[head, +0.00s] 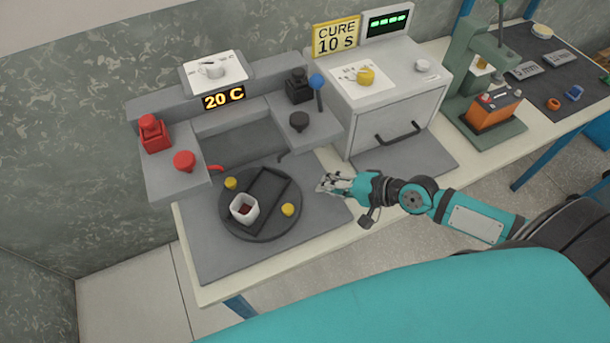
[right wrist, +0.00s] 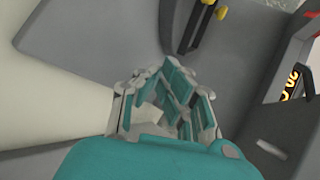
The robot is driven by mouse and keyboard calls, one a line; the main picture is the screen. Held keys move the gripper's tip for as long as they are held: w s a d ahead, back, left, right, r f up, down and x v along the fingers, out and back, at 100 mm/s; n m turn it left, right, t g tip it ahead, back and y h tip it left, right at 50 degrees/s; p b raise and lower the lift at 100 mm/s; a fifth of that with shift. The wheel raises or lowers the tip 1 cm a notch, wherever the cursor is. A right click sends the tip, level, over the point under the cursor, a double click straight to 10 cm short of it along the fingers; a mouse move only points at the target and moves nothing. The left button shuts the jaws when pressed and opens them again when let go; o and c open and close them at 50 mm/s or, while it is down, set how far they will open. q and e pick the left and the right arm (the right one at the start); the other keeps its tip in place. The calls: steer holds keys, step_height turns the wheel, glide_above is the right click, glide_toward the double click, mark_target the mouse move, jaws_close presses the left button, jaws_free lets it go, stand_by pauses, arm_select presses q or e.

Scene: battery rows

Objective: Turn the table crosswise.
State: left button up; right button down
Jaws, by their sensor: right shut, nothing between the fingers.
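The round black turntable (head: 281,226) lies on a grey mat in front of the grey machine in the head view. A darker rectangular channel (head: 268,190) crosses it, slanting from lower left to upper right. A white cup (head: 249,217) with dark red inside stands on its left part. One yellow knob (head: 288,210) is at the turntable's right side and another yellow knob (head: 230,183) at its upper left. My right gripper (head: 324,185) is shut and empty, right of the turntable and apart from it. Its fingers fill the middle of the right wrist view (right wrist: 165,95). My left gripper is not in view.
The grey machine shows 20 C (head: 223,97) and carries red (head: 184,161) and black knobs. A blue-balled lever (head: 317,82) stands at its right. The oven (head: 385,100) with a black handle is behind my right arm. Bare grey mat (head: 225,258) lies before the turntable.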

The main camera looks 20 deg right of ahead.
mark_target(303, 186)
steer(key=w+a, duration=0.1)
steer(key=w, duration=0.1)
steer(key=w+a+f+p, duration=0.1)
steer(key=w+a, duration=0.1)
steer(key=shift+w+a, duration=0.1)
steer(key=shift+a, duration=0.2)
steer(key=shift+w+a+f+p, duration=0.15)
steer(key=shift+w+a+p, duration=0.1)
steer(key=shift+w+p, duration=0.05)
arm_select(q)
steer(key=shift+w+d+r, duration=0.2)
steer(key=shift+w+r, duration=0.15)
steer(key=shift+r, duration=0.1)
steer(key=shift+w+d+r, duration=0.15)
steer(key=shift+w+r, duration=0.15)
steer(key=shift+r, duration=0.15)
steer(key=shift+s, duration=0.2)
arm_select(e)
steer(key=shift+w+a, duration=0.15)
